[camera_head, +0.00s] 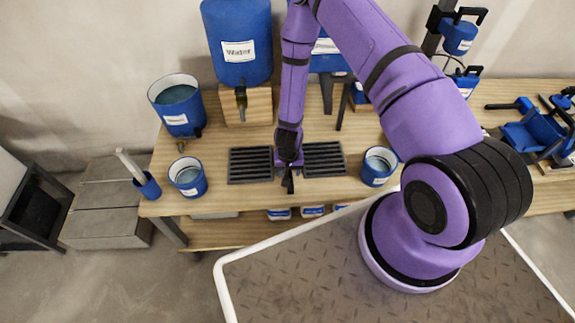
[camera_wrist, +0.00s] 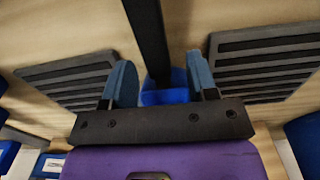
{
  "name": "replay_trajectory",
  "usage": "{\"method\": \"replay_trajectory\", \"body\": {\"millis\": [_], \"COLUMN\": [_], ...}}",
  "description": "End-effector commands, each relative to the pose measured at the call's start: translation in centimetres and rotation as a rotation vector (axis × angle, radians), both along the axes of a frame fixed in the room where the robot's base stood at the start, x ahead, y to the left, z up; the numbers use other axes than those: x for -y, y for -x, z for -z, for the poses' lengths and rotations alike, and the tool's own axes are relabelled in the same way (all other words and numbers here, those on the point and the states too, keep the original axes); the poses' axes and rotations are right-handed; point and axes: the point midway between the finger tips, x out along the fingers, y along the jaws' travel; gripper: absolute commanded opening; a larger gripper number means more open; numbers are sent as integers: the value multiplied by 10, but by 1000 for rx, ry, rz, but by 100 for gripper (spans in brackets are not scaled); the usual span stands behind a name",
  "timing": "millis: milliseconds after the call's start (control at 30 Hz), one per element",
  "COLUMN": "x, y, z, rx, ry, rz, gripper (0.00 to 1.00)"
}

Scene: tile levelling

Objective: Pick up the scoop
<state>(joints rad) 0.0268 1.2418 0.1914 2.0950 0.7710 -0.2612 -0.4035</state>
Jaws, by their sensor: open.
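In the wrist view, a blue piece with a long dark bar running up from it, which looks like the scoop (camera_wrist: 165,92), lies between the two finger pads of my gripper (camera_wrist: 160,85). The pads stand apart, one on each side of it, and I see no firm contact. In the head view, my gripper (camera_head: 289,165) is low over the workbench, between two dark slatted grates. A dark part sticks out below it there; I cannot tell whether it is finger or scoop. My arm hides much of this spot.
The left grate (camera_head: 250,165) and right grate (camera_head: 324,159) flank my gripper. White-rimmed blue cups stand left (camera_head: 188,177) and right (camera_head: 378,166). A blue water tank (camera_head: 238,25) and an open blue bucket (camera_head: 177,104) are behind. A small blue holder (camera_head: 148,186) is at the left edge.

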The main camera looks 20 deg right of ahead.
Motion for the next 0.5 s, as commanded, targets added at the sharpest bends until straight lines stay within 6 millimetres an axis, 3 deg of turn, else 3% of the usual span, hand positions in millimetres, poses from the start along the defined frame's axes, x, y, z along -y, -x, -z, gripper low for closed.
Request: {"method": "replay_trajectory", "body": {"millis": [200, 467, 500], "x": [1, 1, 1], "y": [0, 0, 0], "z": [17, 18, 18], "rx": [-1, 0, 0], "ry": [0, 0, 0], "rz": [0, 0, 0], "gripper": [53, 53, 44]}}
